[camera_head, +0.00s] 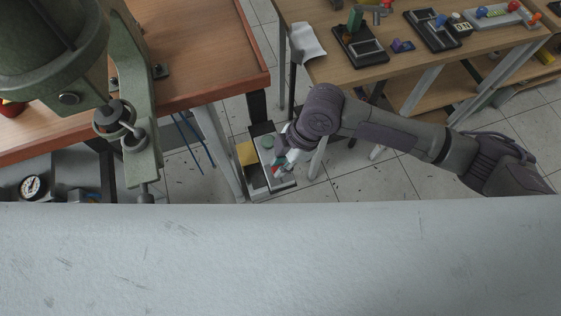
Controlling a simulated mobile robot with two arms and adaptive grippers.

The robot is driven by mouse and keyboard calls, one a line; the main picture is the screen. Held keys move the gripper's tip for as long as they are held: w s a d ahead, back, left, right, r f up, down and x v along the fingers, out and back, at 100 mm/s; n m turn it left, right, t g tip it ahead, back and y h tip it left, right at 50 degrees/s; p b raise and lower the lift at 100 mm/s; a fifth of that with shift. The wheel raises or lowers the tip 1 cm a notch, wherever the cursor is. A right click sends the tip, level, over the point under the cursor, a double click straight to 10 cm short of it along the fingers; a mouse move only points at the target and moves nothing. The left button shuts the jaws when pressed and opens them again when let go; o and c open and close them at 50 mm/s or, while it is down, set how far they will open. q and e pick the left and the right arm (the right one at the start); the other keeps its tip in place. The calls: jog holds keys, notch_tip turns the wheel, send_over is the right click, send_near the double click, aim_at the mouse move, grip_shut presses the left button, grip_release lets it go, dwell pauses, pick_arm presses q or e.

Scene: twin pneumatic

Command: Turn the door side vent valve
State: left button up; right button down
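A small control box (255,178) stands low beside the orange-edged table, near its right front leg. It carries a green round part, a yellow plate and a small red part (277,171). I cannot tell for sure which of these is the vent valve. My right arm comes in from the right and bends down at the wrist. My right gripper (286,160) is at the box, close to the red part. The wrist hides part of it, and I cannot tell whether it touches anything or how its fingers stand. My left gripper is not in view.
A green press-like machine (137,85) stands on the table at the left, with a pressure gauge (33,187) below. A wooden bench (440,60) with several coloured parts is at the upper right. Blue hoses hang by the table leg. Tiled floor shows between the tables.

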jog(key=shift+r+m+p, duration=0.15)
jog(key=shift+m+p, duration=0.15)
jog(key=shift+p, duration=0.4)
jog(key=m+t+p, duration=0.1)
jog(key=m+p, duration=0.2)
jog(key=p, duration=0.2)
jog(key=m+t+p, duration=0.1)
jog(key=m+p, duration=0.3)
jog(key=p, duration=0.1)
jog(key=m+t+h+p, duration=0.1)
jog(key=m+t+p, duration=0.1)
jog(key=m+p, duration=0.2)
jog(key=shift+s+a+r+p, duration=0.1)
jog(key=shift+s+r+p, duration=0.05)
jog(key=shift+s+p, duration=0.3)
jog(key=m+t+h+p, duration=0.1)
jog(key=m+p, duration=0.1)
jog(key=m, duration=0.1)
jog(key=shift+w+m+p, duration=0.1)
jog(key=shift+m+p, duration=0.2)
jog(key=shift+p, duration=0.05)
jog(key=shift+f+m+t+h+p, duration=0.15)
jog(key=shift+m+h+p, duration=0.15)
jog(key=shift+m, duration=0.4)
jog(key=shift+f+m+t+h+p, duration=0.1)
jog(key=shift+m+t+h+p, duration=0.2)
jog(key=shift+m, duration=0.4)
jog(key=shift+w, duration=0.1)
jog(key=c, duration=1.1)
grip_release()
